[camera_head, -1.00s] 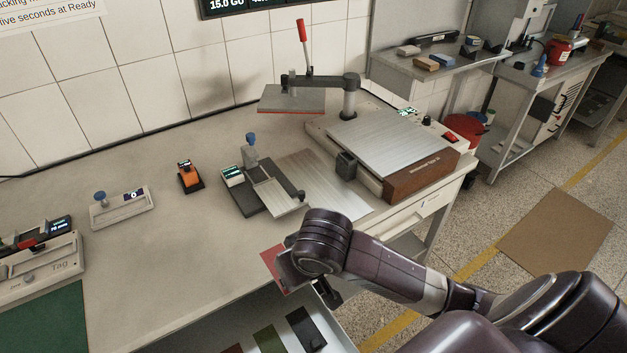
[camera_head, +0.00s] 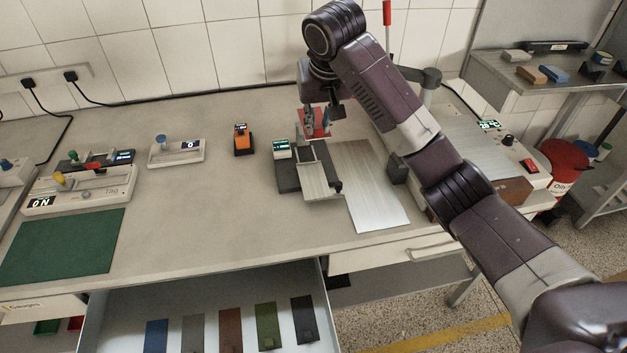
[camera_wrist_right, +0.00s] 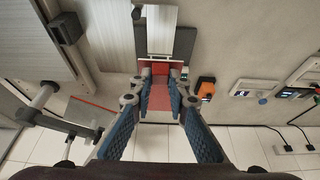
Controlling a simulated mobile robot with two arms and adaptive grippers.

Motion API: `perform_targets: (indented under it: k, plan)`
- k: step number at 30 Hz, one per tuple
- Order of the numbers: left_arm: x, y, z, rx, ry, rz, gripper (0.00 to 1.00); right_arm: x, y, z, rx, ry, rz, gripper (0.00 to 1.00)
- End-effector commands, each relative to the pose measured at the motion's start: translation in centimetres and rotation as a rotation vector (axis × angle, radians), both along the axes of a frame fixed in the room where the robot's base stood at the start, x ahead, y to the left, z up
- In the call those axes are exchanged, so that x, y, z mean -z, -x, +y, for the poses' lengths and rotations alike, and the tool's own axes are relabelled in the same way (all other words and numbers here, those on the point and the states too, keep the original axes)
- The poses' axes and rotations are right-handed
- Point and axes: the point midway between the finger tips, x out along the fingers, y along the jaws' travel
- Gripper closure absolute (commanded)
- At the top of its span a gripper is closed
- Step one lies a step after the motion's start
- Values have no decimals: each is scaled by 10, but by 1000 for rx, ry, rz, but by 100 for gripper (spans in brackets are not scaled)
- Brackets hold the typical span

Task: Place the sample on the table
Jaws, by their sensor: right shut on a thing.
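The sample is a flat red piece (camera_head: 322,121). My right gripper (camera_head: 311,116) is shut on it and holds it by the back of the small dark device (camera_head: 290,181) with a metal plate (camera_head: 318,180). In the right wrist view the red piece (camera_wrist_right: 160,104) lies between the two blue-padded fingers (camera_wrist_right: 160,92). Its far end is in line with the device's plate (camera_wrist_right: 160,30); I cannot tell whether they touch. The table (camera_head: 220,215) is a light grey worktop. The gripper partly hides the sample in the head view. My left gripper is not in view.
An orange device (camera_head: 243,140) and a white device (camera_head: 176,151) stand left of the dark device. A thin metal sheet (camera_head: 372,200) lies right of it. A green mat (camera_head: 65,245) lies front left. An open drawer (camera_head: 120,325) holds several coloured strips.

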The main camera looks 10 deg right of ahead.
Motion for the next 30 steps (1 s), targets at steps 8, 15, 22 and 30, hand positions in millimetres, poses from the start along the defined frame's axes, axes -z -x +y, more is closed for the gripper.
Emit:
perform_targets:
  k: [8, 15, 22, 30]
  plan:
    - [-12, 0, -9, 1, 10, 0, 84, 45, -1, 0, 0, 2, 8, 100]
    - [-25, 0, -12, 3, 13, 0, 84, 109, 0, 0, 0, 2, 7, 100]
    - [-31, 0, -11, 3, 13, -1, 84, 147, -2, 0, -1, 0, 1, 100]
    - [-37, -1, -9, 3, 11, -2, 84, 179, -1, 0, 0, 1, 4, 100]
